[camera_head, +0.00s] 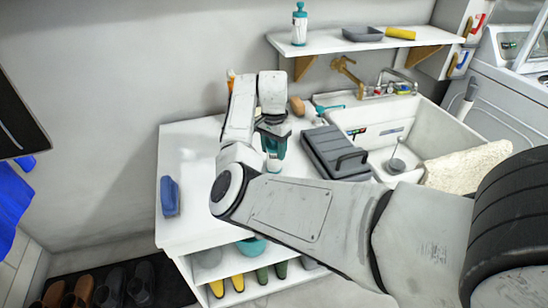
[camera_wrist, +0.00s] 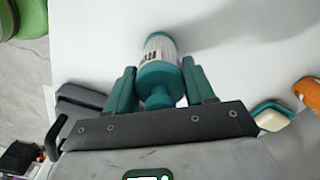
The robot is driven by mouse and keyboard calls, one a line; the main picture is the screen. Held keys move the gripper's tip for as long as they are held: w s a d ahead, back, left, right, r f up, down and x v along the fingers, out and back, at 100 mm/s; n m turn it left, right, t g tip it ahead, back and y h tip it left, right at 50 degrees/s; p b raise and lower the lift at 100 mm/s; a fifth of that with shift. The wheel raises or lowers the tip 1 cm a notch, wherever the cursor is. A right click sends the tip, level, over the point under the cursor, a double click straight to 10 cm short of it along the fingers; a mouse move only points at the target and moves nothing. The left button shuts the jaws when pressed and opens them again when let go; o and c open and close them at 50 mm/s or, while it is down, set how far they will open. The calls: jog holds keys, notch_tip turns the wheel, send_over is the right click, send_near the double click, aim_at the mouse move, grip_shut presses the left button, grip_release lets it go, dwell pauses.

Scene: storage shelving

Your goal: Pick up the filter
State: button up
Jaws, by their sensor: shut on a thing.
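The filter (camera_wrist: 160,50) appears to be the small cylinder with a white, dark-marked body and teal end parts in the wrist view. It lies between the two teal fingers of my gripper (camera_wrist: 158,72), which is shut on it. In the head view my gripper (camera_head: 273,146) points down over the white counter (camera_head: 190,150), and the lower part of the filter (camera_head: 273,165) shows just below the fingers. I cannot tell whether the filter touches the counter. My arm hides part of the counter.
A dark grey case (camera_head: 330,148) sits right of my gripper, beside the sink (camera_head: 440,135). A blue item (camera_head: 170,197) lies at the counter's left edge. A wall shelf (camera_head: 340,42) holds a bottle (camera_head: 299,25) and a grey tray (camera_head: 362,33). The counter left of my gripper is mostly clear.

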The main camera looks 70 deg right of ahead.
jog(key=shift+c, duration=0.6)
